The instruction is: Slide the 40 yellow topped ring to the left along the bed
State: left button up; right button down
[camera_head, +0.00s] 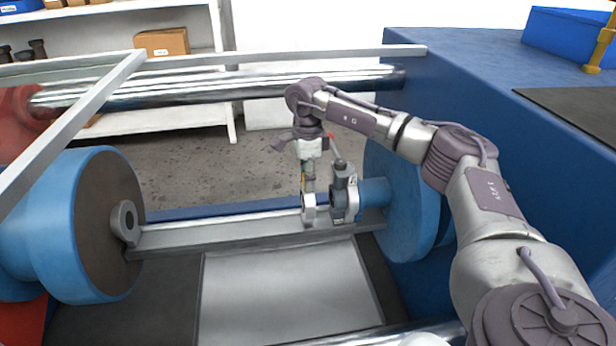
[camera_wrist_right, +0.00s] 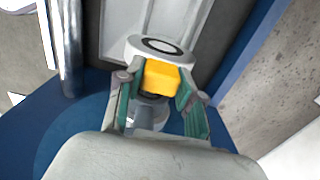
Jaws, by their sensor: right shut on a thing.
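The ring (camera_head: 309,213) stands upright on the pale bed (camera_head: 225,231), towards its right end, and is small in the head view. In the right wrist view its yellow top (camera_wrist_right: 161,77) sits between the green-padded fingers, with a white round part (camera_wrist_right: 150,45) just beyond it. My right gripper (camera_head: 307,184) reaches down from above and is shut on the yellow top; its fingers (camera_wrist_right: 158,92) lie on either side. I cannot read a 40 on it. My left gripper is not in view.
A grey valve body (camera_head: 344,196) stands close to the right of the ring, before a blue flange (camera_head: 398,200). At the bed's left end is a large blue disc (camera_head: 95,225) with a grey collar (camera_head: 125,222). The bed between is clear.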

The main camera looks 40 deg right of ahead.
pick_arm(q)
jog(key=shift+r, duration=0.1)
pick_arm(e)
jog(key=shift+w+a, duration=0.1)
jog(key=shift+a, duration=0.1)
jog(key=shift+w+a, duration=0.15)
jog(key=shift+a, duration=0.1)
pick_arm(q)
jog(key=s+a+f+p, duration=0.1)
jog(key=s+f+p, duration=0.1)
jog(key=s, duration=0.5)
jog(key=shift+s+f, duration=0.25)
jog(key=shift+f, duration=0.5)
pick_arm(e)
jog(key=w+a, duration=0.4)
jog(key=a, duration=0.3)
jog(key=shift+w+a, duration=0.15)
jog(key=shift+a, duration=0.25)
dwell(0.3)
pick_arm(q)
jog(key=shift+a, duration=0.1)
pick_arm(e)
jog(key=shift+w+a, duration=0.1)
jog(key=shift+a, duration=0.1)
